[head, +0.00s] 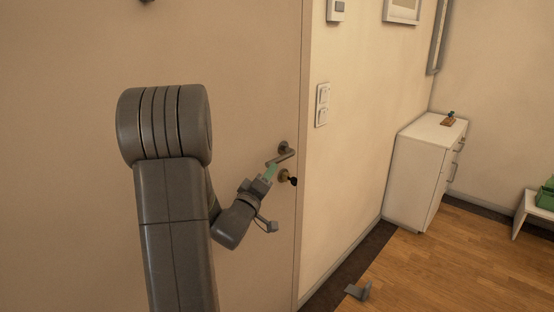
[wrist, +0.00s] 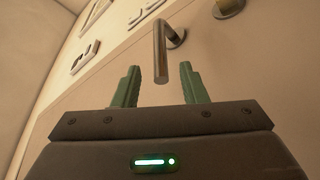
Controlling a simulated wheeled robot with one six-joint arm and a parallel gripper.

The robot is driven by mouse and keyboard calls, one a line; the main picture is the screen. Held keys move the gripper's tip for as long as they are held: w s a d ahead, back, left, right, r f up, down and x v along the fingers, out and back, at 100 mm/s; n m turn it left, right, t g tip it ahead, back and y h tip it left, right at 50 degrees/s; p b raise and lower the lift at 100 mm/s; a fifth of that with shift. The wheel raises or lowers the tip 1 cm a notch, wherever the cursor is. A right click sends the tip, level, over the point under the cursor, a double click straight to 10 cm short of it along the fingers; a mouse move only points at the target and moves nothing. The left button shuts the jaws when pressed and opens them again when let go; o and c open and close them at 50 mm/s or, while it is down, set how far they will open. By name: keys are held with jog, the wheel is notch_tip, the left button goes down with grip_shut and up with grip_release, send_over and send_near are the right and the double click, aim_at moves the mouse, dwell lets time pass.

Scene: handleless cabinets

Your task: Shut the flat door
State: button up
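The flat door (head: 60,180) is a large plain beige panel filling the left of the head view. Its right edge lies close along the wall; I cannot tell whether it is fully shut. A metal lever handle (head: 285,153) sits near that edge, with a lock and dark key (head: 289,179) below it. My gripper (head: 271,170) is just below the lever. In the wrist view my gripper (wrist: 159,72) is open, its green fingers apart. The lever's free end (wrist: 160,65) appears between the fingers, with gaps on both sides. My arm hides part of the door.
A light switch plate (head: 322,104) is on the wall right of the door. A white drawer cabinet (head: 415,175) stands farther right. A grey wedge-like piece (head: 359,291) lies on the floor. A green container (head: 546,197) rests on a low white stand.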

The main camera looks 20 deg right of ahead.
aim_at(278, 161)
jog(key=x, duration=0.7)
jog(key=shift+w+d+p, duration=0.1)
jog(key=shift+d+p, duration=0.05)
jog(key=shift+p, duration=0.25)
grip_shut()
